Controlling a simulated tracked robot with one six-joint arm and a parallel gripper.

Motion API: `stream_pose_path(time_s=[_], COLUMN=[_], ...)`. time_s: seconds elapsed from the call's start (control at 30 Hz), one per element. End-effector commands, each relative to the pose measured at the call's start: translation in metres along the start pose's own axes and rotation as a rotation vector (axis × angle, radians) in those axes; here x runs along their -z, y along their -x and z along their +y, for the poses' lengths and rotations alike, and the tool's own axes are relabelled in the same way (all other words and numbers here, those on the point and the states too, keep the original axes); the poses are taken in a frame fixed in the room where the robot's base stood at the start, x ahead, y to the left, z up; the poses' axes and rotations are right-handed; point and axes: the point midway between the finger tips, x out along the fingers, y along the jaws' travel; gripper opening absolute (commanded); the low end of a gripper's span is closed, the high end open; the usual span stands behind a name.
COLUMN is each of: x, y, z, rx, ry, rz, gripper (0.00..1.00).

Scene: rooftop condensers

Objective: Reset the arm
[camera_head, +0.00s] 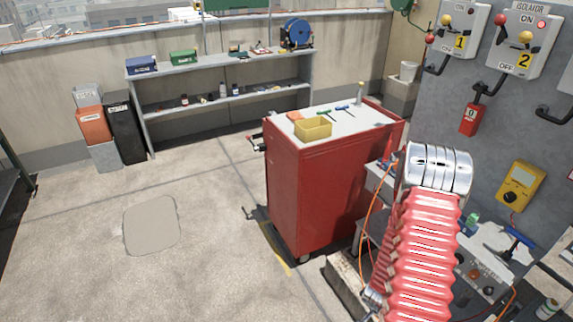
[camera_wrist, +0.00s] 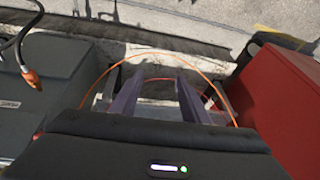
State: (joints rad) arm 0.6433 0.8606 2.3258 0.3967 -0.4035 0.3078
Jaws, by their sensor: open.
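My gripper (camera_wrist: 158,84) shows in the wrist view with its two dark fingers apart and nothing between them. Beyond the fingers are a pale ledge and concrete floor. In the head view my arm, with a red ribbed sleeve and a silver joint, rises at the lower right, and the gripper itself is not visible there. The arm stands just right of the red tool cabinet (camera_head: 310,195), in front of the grey isolator panel, and covers part of the bench behind it.
The cabinet top holds a yellow tray (camera_head: 313,128) and hand tools. Isolator switches (camera_head: 525,40) and a yellow meter (camera_head: 521,187) are on the panel. An orange cable (camera_wrist: 105,72) loops around the fingers in the wrist view. The floor at left is open, with a square patch (camera_head: 152,225).

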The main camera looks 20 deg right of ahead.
Motion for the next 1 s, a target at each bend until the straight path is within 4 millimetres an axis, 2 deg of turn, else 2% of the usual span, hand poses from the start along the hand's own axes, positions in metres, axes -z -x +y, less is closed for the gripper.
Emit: stream_pose_path(time_s=[0.1,0.4,0.7,1.0], x=[-0.007,-0.029,-0.048,-0.064], y=[0.026,0.094,0.166,0.238], z=[-0.02,-0.054,-0.074,-0.08], rx=[0.025,0.071,0.106,0.129], ry=[0.079,0.279,0.478,0.666], rz=[-0.067,-0.208,-0.3,-0.351], gripper=[0.42,0.42,0.42,0.42])
